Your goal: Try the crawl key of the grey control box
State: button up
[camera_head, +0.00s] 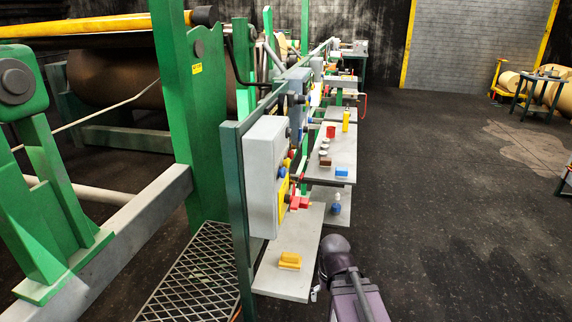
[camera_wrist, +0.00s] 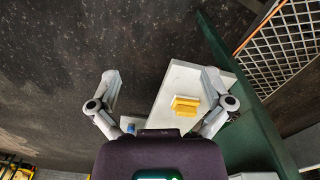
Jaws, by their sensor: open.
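The grey control box (camera_head: 264,165) is mounted on a dark green post left of centre in the head view. Its control face is seen almost edge-on, with a blue control (camera_head: 282,171), a red one and a yellow plate (camera_head: 283,204). I cannot tell which control is the crawl key. In the wrist view my gripper (camera_wrist: 160,73) is open, its two fingers spread wide with nothing held between them. Beyond them lies a grey shelf (camera_wrist: 174,84) with a yellow block (camera_wrist: 185,106). In the head view my arm is below and right of the box, apart from it; the fingers are mostly hidden.
The lower shelf (camera_head: 272,285) juts out under the box, with the yellow block (camera_head: 290,260) on it. Further shelves with small items (camera_head: 340,146) line the machine behind. Green frames and a mesh step (camera_head: 195,275) are at left.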

grip_shut()
dwell(1.3)
